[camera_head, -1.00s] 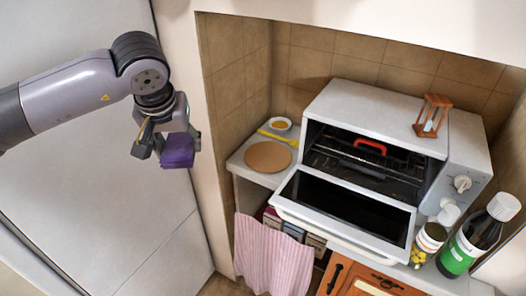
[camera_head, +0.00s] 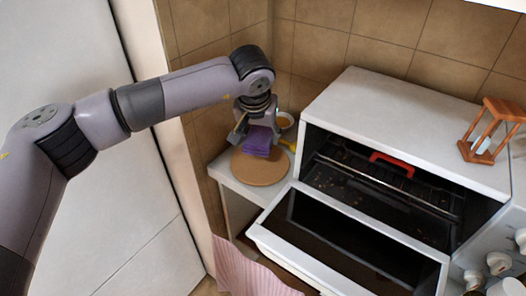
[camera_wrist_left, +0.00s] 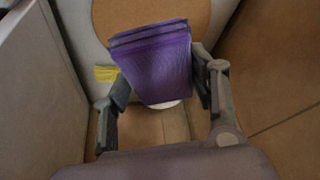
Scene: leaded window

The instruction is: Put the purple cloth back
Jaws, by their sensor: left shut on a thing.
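The purple cloth (camera_head: 257,141) is a small folded stack. My left gripper (camera_head: 256,128) is shut on it and holds it over the round tan board (camera_head: 262,170) on the counter left of the oven. In the left wrist view the cloth (camera_wrist_left: 155,62) sits between the two fingers (camera_wrist_left: 160,95), with its folded layers toward the board. I cannot tell whether the cloth touches the board. My right gripper is not in view.
A wooden hourglass (camera_head: 490,132) stands on top. A pink striped towel (camera_head: 245,272) hangs below.

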